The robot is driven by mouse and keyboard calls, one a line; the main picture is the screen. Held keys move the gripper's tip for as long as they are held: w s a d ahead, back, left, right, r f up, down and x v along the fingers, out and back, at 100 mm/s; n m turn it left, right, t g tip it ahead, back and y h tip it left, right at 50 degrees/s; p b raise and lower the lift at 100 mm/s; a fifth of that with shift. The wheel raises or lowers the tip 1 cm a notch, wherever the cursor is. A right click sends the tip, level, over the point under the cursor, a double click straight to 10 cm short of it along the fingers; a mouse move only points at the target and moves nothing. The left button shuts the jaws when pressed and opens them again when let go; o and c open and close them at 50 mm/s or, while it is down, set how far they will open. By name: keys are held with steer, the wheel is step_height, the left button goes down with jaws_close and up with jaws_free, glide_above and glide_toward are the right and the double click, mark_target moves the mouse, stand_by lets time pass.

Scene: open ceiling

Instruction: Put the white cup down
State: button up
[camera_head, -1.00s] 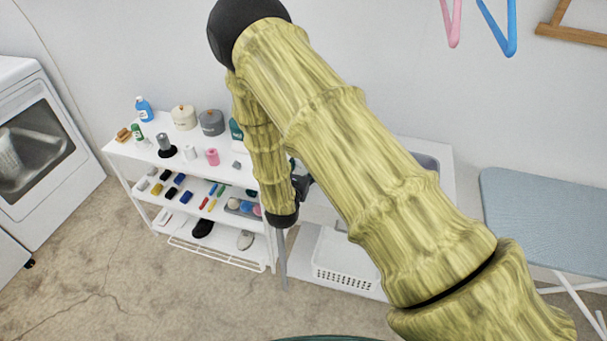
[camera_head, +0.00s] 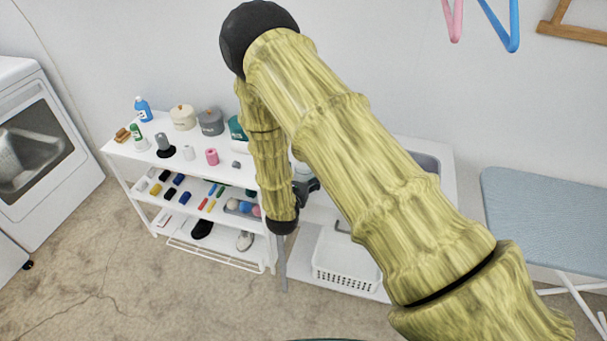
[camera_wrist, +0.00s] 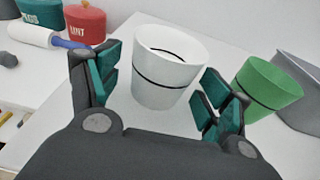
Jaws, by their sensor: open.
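The white cup (camera_wrist: 166,72) has a thin dark band and stands upright on a white surface (camera_wrist: 150,118) in the wrist view. My gripper (camera_wrist: 160,74) is open, with a teal-padded finger on each side of the cup. A gap shows between the cup and the left finger; the right finger is close to its wall, and I cannot tell whether it touches. In the head view my gripper (camera_head: 306,188) is a small dark shape beside my forearm, and the cup is mostly hidden there.
A green cup (camera_wrist: 268,88) stands close to the right finger. A lint roller (camera_wrist: 40,36), a red container (camera_wrist: 86,22) and a teal container (camera_wrist: 38,12) are at the back left. A white shelf (camera_head: 125,150) with several goods stands left of my arm. A white basket (camera_head: 345,275) sits low.

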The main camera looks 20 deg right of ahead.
steer(key=shift+r, duration=0.15)
steer(key=shift+s+a, duration=0.15)
steer(key=b+v, duration=0.3)
steer(key=v, duration=0.8)
steer(key=shift+s, duration=0.3)
